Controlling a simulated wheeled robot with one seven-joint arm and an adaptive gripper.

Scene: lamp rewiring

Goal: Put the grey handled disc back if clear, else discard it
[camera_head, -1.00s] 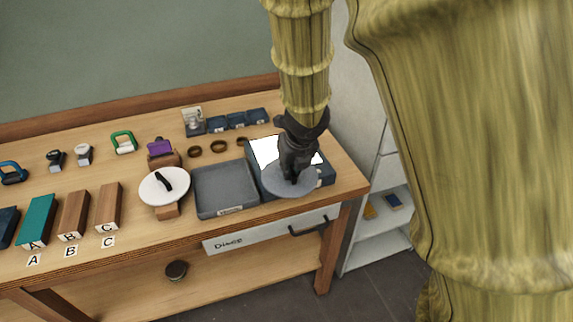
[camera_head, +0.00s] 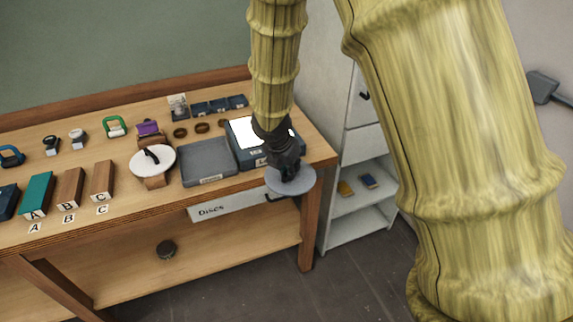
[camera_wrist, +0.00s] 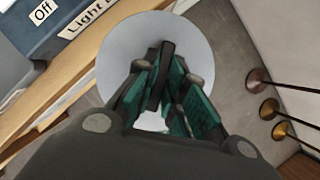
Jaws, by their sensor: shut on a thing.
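My gripper (camera_head: 289,170) is shut on the dark handle of the grey disc (camera_head: 305,184). It holds the disc level, in front of the table's right front corner. In the wrist view the grey disc (camera_wrist: 125,45) lies beyond the green-padded fingers, and the black handle (camera_wrist: 161,75) stands between them. The disc's upper face looks plain; its underside is hidden. The light box (camera_head: 243,132), with a bright white top, stands behind it on the table. The drawer (camera_head: 230,205) labelled "Discs" is under the table top and looks shut; the disc partly covers its right end.
A white disc with a black handle (camera_head: 165,168) rests on a wooden stand. A grey tray (camera_head: 208,174) sits beside the light box. White shelving (camera_head: 362,205) stands to the right. The floor in front is clear.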

